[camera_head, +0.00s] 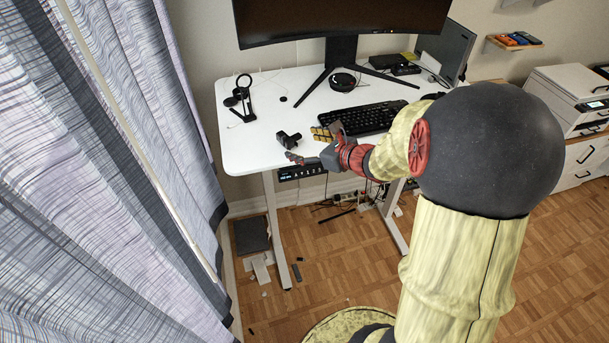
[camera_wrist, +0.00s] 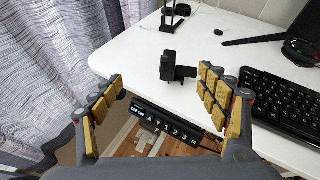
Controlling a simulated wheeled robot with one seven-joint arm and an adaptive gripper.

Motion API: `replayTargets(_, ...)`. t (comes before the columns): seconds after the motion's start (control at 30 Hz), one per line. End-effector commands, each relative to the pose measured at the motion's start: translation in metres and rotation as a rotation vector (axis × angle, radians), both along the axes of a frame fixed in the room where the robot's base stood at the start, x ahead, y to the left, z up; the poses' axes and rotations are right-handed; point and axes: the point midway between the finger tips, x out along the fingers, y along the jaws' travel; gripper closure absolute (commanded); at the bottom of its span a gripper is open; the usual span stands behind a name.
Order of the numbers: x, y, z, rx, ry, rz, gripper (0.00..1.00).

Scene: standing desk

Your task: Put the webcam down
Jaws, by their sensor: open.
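The webcam (camera_head: 288,139) is a small black device on the white desktop near its front edge. In the wrist view the webcam (camera_wrist: 176,67) stands on the desk ahead of my gripper, between the lines of the two fingers. My gripper (camera_head: 308,146) is at the desk's front edge, its yellow-padded fingers spread wide. In the wrist view my gripper (camera_wrist: 163,108) is open and empty, with a gap between its fingertips and the webcam.
The white standing desk (camera_head: 262,145) has a control panel (camera_wrist: 165,127) under its front edge. A keyboard (camera_head: 367,118) lies right of the webcam. A black stand (camera_head: 243,97) is at the back left, and a monitor (camera_head: 340,18) stands behind. Desktop left of the webcam is clear.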

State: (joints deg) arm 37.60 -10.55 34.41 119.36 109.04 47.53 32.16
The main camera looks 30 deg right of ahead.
Motion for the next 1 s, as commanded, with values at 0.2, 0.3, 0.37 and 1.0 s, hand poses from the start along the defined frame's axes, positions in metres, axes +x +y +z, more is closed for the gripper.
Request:
replayTargets(0.2, -0.041, 0.134, 0.048, -0.433, -0.045, 0.537, 0.25)
replayTargets(0.3, -0.080, 0.182, 0.058, -0.669, -0.074, 0.801, 0.25)
replayTargets(0.37, -0.106, 0.203, 0.061, -0.816, -0.097, 0.954, 0.25)
replayTargets(1.0, -0.266, 0.177, 0.091, -2.120, -0.181, 1.940, 0.25)
